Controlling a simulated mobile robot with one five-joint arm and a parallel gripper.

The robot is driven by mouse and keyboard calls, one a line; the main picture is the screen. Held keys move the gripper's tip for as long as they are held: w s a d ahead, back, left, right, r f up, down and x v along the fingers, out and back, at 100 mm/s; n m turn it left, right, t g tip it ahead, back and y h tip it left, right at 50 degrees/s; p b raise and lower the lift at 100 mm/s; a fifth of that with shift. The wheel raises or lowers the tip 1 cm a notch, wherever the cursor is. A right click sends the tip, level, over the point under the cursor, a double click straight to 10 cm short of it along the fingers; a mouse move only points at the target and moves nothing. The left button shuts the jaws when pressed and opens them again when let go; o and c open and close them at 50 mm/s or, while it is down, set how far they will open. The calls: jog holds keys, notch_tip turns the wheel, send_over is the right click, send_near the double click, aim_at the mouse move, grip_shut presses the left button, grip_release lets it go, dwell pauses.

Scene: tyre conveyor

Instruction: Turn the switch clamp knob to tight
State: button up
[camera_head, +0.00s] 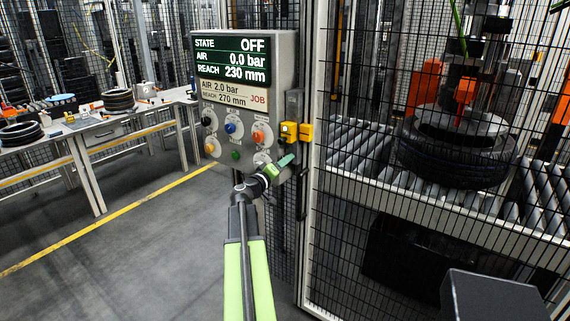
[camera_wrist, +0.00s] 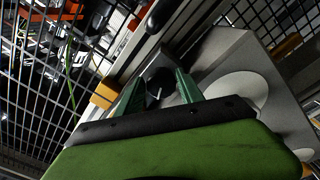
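A dark round knob (camera_wrist: 160,82) with a white pointer line shows in the wrist view, between the two green fingers of my gripper (camera_wrist: 160,84). I take it for the switch clamp knob. The fingers stand apart, one on each side of it; whether they touch it is not clear. In the head view my gripper (camera_head: 284,160) reaches the lower right edge of the panel, below the yellow switch (camera_head: 305,132), and hides the knob. The display (camera_head: 231,58) reads STATE OFF, AIR 0.0 bar, REACH 230 mm. The job card (camera_head: 234,93) reads 2.0 bar, 270 mm.
The grey panel carries other knobs, among them a blue one (camera_head: 231,128) and an orange one (camera_head: 258,136). A mesh fence (camera_head: 335,190) stands close on the right, with a tyre (camera_head: 455,160) on rollers behind it. A workbench (camera_head: 85,125) is at left; the floor there is clear.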

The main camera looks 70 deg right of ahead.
jog(key=b+v, duration=0.1)
jog(key=v, duration=1.6)
jog(key=shift+a, duration=0.2)
jog(key=shift+w+f, duration=0.1)
